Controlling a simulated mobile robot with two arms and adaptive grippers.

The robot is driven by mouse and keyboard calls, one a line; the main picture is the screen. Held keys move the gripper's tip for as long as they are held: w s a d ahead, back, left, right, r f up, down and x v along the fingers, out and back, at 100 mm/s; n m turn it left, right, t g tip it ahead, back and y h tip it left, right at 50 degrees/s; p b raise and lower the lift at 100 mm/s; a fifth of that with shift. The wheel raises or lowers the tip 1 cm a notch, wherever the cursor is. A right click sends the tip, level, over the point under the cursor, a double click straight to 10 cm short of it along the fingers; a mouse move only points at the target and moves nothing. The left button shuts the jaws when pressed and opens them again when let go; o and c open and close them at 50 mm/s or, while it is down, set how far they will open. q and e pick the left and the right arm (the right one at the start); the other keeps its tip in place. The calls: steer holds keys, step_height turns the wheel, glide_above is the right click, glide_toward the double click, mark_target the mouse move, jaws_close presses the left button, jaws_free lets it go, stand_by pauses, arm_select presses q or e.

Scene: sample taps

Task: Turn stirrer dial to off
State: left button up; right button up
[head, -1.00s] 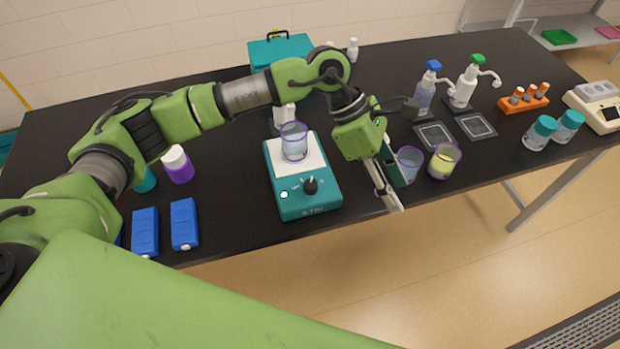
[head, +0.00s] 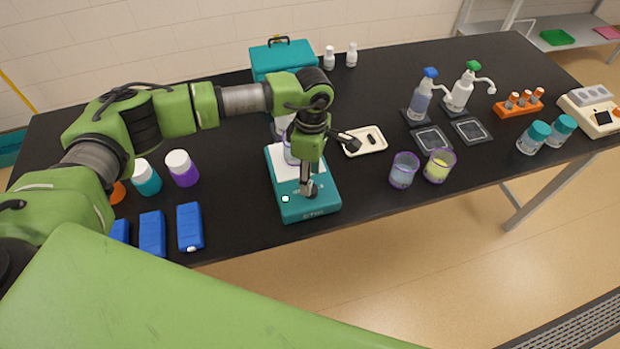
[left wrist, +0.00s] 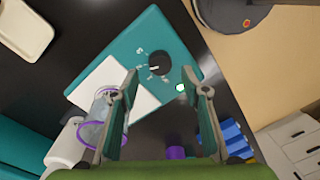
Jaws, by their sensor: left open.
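The teal stirrer (head: 310,206) stands near the table's front edge, with a white top plate and a lit indicator at its front left. Its black dial (left wrist: 160,63) shows clearly in the left wrist view, beyond my fingertips and roughly between their lines. In the head view my left gripper (head: 308,190) points down over the dial area and largely hides the dial. The left gripper (left wrist: 167,85) is open and empty in the wrist view. A beaker (left wrist: 98,120) with a purple rim stands on the white plate, close to one finger. My right gripper is not in view.
Two purple-rimmed beakers (head: 404,170) stand right of the stirrer. Blue blocks (head: 189,226) and capped bottles (head: 182,168) are to the left. The table front right of the stirrer is clear.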

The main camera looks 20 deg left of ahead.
arm_select(q)
steer(key=shift+s+d+f+p, duration=0.1)
steer(key=shift+f+p, duration=0.35)
steer(key=shift+f, duration=1.4)
steer(key=c, duration=1.1)
